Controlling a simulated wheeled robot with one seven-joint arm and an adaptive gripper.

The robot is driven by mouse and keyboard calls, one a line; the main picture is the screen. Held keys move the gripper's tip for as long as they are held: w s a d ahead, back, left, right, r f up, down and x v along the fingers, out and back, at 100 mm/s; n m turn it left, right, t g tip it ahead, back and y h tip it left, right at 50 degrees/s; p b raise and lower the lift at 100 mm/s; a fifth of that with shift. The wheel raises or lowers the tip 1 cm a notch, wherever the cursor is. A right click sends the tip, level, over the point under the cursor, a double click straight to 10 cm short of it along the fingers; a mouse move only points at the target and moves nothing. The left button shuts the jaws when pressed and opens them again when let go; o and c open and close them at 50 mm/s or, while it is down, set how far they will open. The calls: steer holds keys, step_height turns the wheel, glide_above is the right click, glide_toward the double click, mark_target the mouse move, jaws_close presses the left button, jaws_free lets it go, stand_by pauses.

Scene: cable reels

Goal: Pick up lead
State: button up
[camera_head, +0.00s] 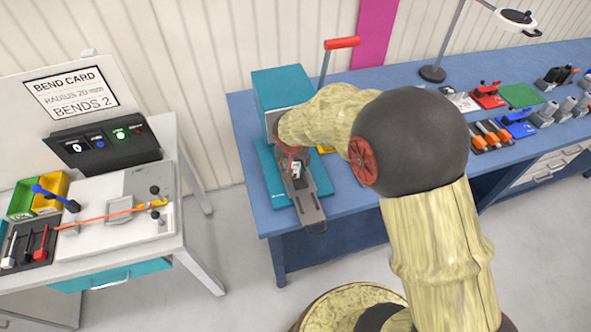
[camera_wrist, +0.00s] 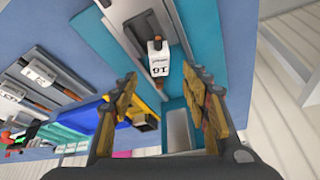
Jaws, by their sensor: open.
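My gripper (camera_wrist: 160,82) is open, with its two worn yellow fingers spread over the teal press base (camera_wrist: 205,35). It also shows in the head view (camera_head: 291,158), at the front of the teal press (camera_head: 283,88). A white block marked 16 (camera_wrist: 158,60), with a small brown-orange part on top, is just beyond the fingertips and between their lines; nothing is gripped. I cannot tell whether this block belongs to the lead. In the head view an orange cable-like piece (camera_head: 110,213) lies across the fixture on the left bench.
The press has a red-handled lever (camera_head: 341,43). Yellow-and-blue bins (camera_wrist: 107,125) lie beside the left finger. A bend card (camera_head: 70,92) stands behind the left bench.

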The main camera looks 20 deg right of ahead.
mark_target(296, 167)
steer(key=x, duration=0.5)
steer(key=shift+s+f, duration=0.15)
steer(key=shift+f, duration=0.05)
steer(key=c, duration=1.1)
steer(key=shift+r, duration=0.1)
jaws_close()
